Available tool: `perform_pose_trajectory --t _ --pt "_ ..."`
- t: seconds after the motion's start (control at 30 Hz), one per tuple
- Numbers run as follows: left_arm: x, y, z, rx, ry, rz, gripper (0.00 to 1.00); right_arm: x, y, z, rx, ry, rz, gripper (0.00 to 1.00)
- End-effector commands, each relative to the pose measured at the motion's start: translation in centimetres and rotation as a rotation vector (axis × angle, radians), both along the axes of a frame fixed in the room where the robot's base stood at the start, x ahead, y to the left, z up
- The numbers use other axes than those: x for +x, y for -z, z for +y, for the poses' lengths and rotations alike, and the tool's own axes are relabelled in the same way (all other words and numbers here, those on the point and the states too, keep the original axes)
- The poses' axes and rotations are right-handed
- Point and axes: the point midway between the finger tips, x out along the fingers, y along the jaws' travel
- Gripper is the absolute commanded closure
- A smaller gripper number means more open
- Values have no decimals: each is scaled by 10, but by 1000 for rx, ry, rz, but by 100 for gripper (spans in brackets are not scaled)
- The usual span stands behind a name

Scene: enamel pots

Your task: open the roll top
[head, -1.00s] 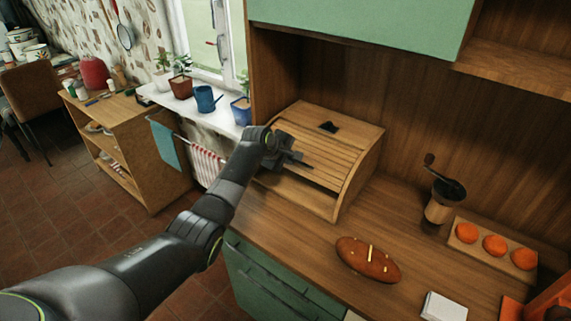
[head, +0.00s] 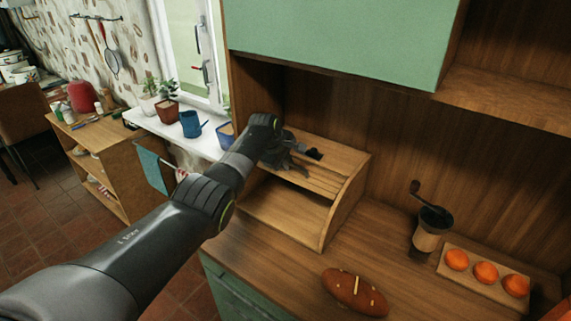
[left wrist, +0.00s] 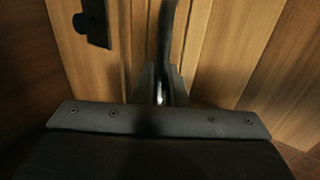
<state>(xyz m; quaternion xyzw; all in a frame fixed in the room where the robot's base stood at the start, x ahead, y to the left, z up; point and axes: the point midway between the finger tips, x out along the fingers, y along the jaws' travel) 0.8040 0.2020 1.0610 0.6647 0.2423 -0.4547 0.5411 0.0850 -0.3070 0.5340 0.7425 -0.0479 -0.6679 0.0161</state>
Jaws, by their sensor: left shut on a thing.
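The wooden bread box (head: 338,215) stands on the counter against the back panel. Its slatted roll top (head: 322,181) is pushed up and back, and the front shows a wide opening onto the box floor (head: 285,210). My left gripper (head: 292,160) is at the upper part of the roll top. In the left wrist view the fingers (left wrist: 160,92) are shut on a dark handle (left wrist: 168,35) over the wooden slats. The gripper and arm hide part of the box's left side. My right gripper is not in view.
A brown loaf (head: 355,291) lies on the counter in front of the box. A coffee grinder (head: 428,230) and a wooden tray with orange round things (head: 485,272) stand to the right. A green cabinet (head: 345,40) hangs above. Potted plants and a blue watering can (head: 191,124) line the sill.

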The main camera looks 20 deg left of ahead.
Motion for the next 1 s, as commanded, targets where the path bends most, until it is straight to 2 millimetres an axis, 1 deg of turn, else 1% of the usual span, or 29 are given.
perform_pose_trajectory --t 0.17,0.63,0.67,0.7,0.77,1.0 --pt "1 -2 0 0 0 -1 100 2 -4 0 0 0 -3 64" --pt "0 -2 0 1 0 0 100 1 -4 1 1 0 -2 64" --pt "0 -2 0 1 0 0 87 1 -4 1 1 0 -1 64" --pt "0 -2 0 0 0 0 82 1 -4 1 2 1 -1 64" --pt "0 -2 0 0 0 0 75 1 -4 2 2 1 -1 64" --pt "0 -2 0 0 0 1 75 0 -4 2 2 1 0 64"
